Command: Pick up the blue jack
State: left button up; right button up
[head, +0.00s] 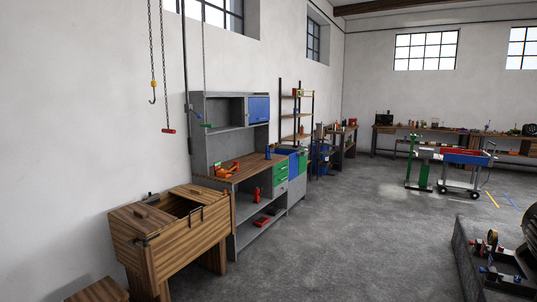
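A small upright blue object (268,153) stands on the wooden top of the grey workbench (249,172), near its right end. It may be the blue jack, but it is too small to tell for sure. Another small blue item (491,273) lies among red parts on the dark block at the lower right; its shape is unclear. Neither of my grippers is in view.
A wooden chest (170,238) stands against the left wall before the workbench. An orange tool (229,170) lies on the bench top. A red object (256,195) stands on the shelf below. A cart (463,158) stands at the back right. The middle floor is clear.

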aim_at(267, 153)
jog(key=i+l+z, duration=0.3)
jog(key=i, duration=0.15)
jog(key=i+l+z, duration=0.3)
jog(key=i, duration=0.2)
jog(key=i+z, duration=0.35)
jog(key=i, duration=3.05)
jog(key=i+l+u, duration=0.2)
jog(key=i+u, duration=0.25)
jog(key=i+l+u, duration=0.45)
jog(key=i, duration=0.15)
jog(key=i+l+u, duration=0.75)
jog(key=l+u, duration=0.15)
jog(key=l, duration=0.2)
jog(key=i+l+u, duration=0.2)
jog(key=l+u, duration=0.25)
jog(key=l, duration=0.3)
